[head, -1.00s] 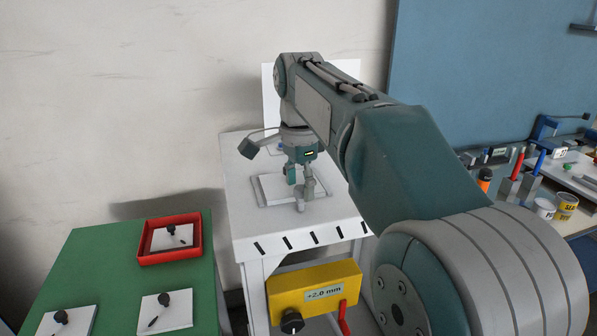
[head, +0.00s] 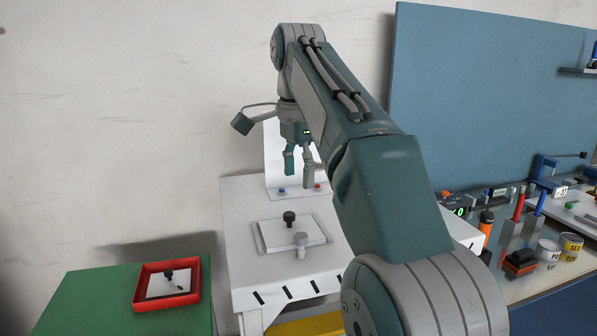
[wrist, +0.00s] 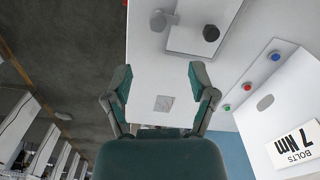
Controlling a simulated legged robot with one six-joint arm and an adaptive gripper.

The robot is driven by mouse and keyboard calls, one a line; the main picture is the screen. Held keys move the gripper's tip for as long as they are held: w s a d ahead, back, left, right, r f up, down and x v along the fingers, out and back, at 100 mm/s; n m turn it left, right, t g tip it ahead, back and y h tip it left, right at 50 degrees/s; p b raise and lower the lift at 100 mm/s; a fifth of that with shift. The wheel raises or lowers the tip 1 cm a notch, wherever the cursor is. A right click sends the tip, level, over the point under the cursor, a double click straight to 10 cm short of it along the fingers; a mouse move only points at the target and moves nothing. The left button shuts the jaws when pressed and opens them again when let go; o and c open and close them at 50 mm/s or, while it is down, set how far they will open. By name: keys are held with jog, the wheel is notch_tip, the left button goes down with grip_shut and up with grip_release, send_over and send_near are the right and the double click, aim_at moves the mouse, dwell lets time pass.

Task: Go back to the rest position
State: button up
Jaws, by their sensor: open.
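My gripper (head: 300,167) hangs above the back of the white table (head: 243,205) with its fingers apart and nothing between them. In the wrist view my gripper (wrist: 160,85) also shows open and empty. Below and in front of it, a white plate (head: 268,235) with a dark knob (head: 290,218) lies on the table. A grey knob (head: 301,240) stands at the plate's front edge. The plate also shows at the top of the wrist view (wrist: 195,42), apart from my fingers.
A white panel with a blue button (head: 282,190) and a red button (head: 317,186) stands behind. A green table (head: 85,300) with a red tray (head: 137,300) is at left. A cluttered bench with tins (head: 570,247) is at right, before a blue board (head: 480,90).

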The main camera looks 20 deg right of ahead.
dwell(0.3)
jog(key=s+f+n+t, duration=0.5)
jog(key=s+f+n, duration=1)
jog(key=s+f, duration=0.6)
notch_tip(320, 180, down, 3)
jog(key=shift+s+d+r+t, duration=0.2)
jog(key=shift+s+t, duration=0.05)
jog(key=shift+t, duration=0.05)
